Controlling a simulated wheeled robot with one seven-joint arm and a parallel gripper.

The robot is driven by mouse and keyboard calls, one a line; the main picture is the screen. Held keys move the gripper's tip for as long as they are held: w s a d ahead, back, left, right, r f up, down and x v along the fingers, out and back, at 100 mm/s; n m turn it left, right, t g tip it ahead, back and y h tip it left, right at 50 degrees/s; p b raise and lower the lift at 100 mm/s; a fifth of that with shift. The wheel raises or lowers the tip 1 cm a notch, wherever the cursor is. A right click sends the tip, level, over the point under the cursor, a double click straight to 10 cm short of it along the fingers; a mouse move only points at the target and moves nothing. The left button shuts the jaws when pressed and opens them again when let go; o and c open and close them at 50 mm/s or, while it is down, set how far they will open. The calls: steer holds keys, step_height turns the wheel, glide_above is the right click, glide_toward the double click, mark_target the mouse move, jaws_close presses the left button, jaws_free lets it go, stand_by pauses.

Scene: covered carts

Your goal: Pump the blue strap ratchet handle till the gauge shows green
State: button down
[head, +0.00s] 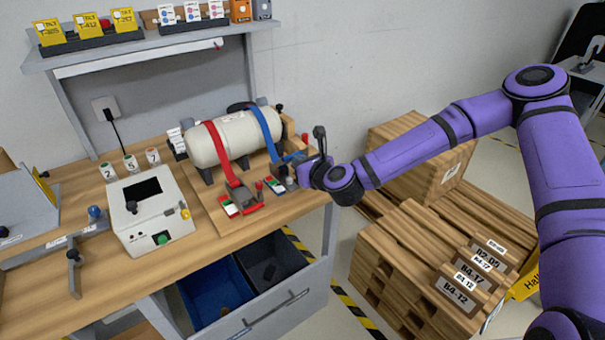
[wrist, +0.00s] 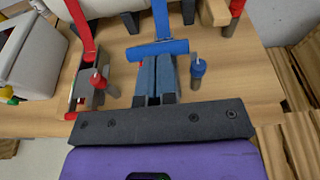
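The blue strap (head: 265,128) runs over a white tank (head: 222,140) down to the blue ratchet on the bench. In the wrist view its blue handle bar (wrist: 158,49) lies crosswise at my fingertips. My gripper (head: 297,172) is at this ratchet, at the bench's right end. In the wrist view my gripper (wrist: 157,62) has its two fingers close together, their tips at the bar. I see no clear grip around the bar. A small red and green gauge (head: 275,185) lies beside the ratchet; its exact reading is too small to tell.
A red strap (head: 222,150) with its own ratchet (head: 243,197) and gauge (head: 228,207) sits to the left. A blue-topped post (wrist: 198,70) stands close right of my fingers. A white box (head: 148,215) is further left. Pallets (head: 400,265) stand right of the bench.

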steer(key=shift+w+a+r+g+h, duration=0.25)
steer(key=shift+w+a+r+g, duration=0.15)
steer(key=shift+w+r, duration=0.25)
steer(key=shift+w+a+r+g+h, duration=0.25)
steer(key=shift+w+a+r+g, duration=0.1)
steer(key=shift+w+r, duration=0.3)
steer(key=shift+r, duration=0.1)
steer(key=shift+s, duration=0.1)
